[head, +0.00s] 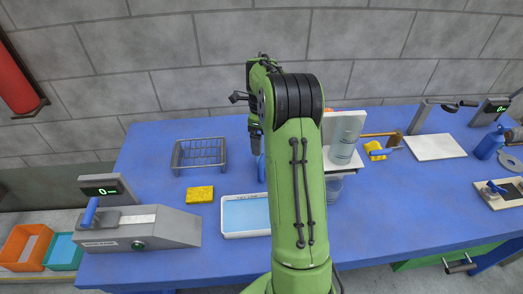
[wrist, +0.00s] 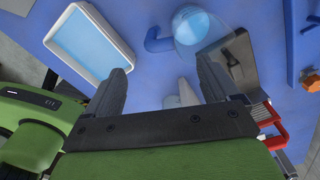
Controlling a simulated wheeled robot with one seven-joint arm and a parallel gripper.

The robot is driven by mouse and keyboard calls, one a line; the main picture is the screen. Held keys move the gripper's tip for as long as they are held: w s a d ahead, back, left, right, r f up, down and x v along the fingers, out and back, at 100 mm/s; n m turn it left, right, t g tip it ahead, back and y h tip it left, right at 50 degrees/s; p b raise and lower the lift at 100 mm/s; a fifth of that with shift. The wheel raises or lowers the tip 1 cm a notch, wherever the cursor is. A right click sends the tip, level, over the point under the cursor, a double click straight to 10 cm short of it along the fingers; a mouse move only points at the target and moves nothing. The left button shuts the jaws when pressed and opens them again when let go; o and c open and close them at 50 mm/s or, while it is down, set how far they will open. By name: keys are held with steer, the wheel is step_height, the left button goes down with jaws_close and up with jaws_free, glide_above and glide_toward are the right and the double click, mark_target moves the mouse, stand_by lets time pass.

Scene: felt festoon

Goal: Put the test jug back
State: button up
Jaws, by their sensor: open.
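In the wrist view a clear round vessel (wrist: 200,28) with pale blue at its bottom stands beyond my fingers, and a curved blue piece (wrist: 157,40) meets its left side. This looks like the jug with its handle. In the head view a small clear vessel (head: 334,188) shows just right of my arm, partly hidden by it; I cannot tell whether it is the same one. My gripper (head: 255,128) is open and points down over the table behind the tray. In the wrist view my gripper (wrist: 165,76) has nothing clasped between its fingers.
A white tray (head: 229,234) with blue inside lies left of my arm. The blue table (head: 420,195) is clear at right front.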

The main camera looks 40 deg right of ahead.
steer(key=s+a+r+n+t+h, duration=0.1)
steer(key=s+a+r+n, duration=0.2)
steer(key=a+r+n, duration=0.35)
steer(key=s+a+r+n+t+h, duration=0.1)
steer(key=s+a+r+n, duration=0.2)
steer(key=a+r+n, duration=0.35)
steer(key=s+a+n+t+y, duration=0.1)
steer(key=s+a+n+t, duration=0.1)
steer(key=s+a+n, duration=0.4)
steer(key=s+a+n+t, duration=0.1)
steer(key=s+a+n, duration=0.5)
steer(key=s+n, duration=0.4)
steer(key=shift+s+n+t+y, duration=0.4)
steer(key=shift+s, duration=0.1)
